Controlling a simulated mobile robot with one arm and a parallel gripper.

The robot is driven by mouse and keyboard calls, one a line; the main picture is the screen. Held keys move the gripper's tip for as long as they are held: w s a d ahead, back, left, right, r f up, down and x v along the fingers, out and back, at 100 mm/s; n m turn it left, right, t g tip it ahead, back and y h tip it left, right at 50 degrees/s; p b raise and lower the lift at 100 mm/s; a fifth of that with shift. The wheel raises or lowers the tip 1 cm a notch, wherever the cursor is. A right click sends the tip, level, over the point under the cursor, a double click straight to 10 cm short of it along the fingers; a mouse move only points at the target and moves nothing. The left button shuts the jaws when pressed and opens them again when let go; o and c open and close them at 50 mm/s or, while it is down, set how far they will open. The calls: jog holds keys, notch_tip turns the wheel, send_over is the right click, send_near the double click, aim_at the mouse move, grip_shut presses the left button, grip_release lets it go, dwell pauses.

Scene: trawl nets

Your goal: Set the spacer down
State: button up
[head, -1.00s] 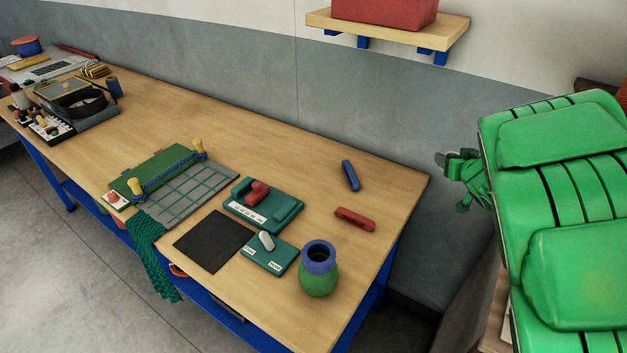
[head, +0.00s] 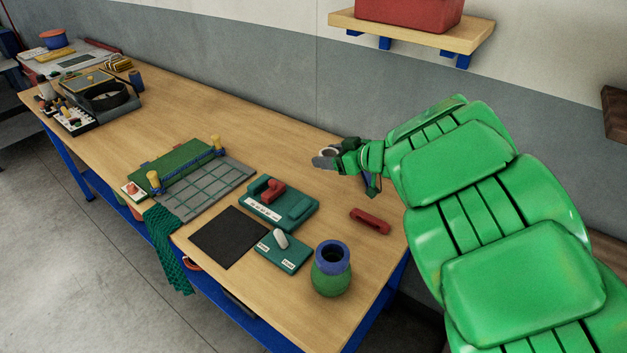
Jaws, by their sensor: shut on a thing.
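My gripper (head: 336,157), at the end of my green arm, is over the far right part of the workbench (head: 310,255). It is shut on a small grey rounded piece, taken to be the spacer (head: 324,162), which sticks out to the left of the jaws. The spacer looks held above the wood, but the gap is hard to judge. The jaws and wrist hide part of the spacer.
A red bar (head: 370,221) lies right of the teal block with a red handle (head: 274,190). A green-and-blue pot (head: 331,279) stands near the front edge. A black mat (head: 229,235) and small teal block (head: 283,254) lie left of it. Bare wood lies behind the gridded plate.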

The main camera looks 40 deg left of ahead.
jog(key=shift+s+a+f+n+g, duration=0.3)
jog(key=shift+s+a+g, duration=0.2)
jog(key=shift+s+a, duration=0.2)
jog(key=shift+w+a+f, duration=4.5)
jog(key=shift+a, duration=0.2)
jog(key=shift+w+a+f, duration=0.1)
jog(key=shift+w+f, duration=0.05)
jog(key=shift+f, duration=1.75)
jog(key=shift+f, duration=0.65)
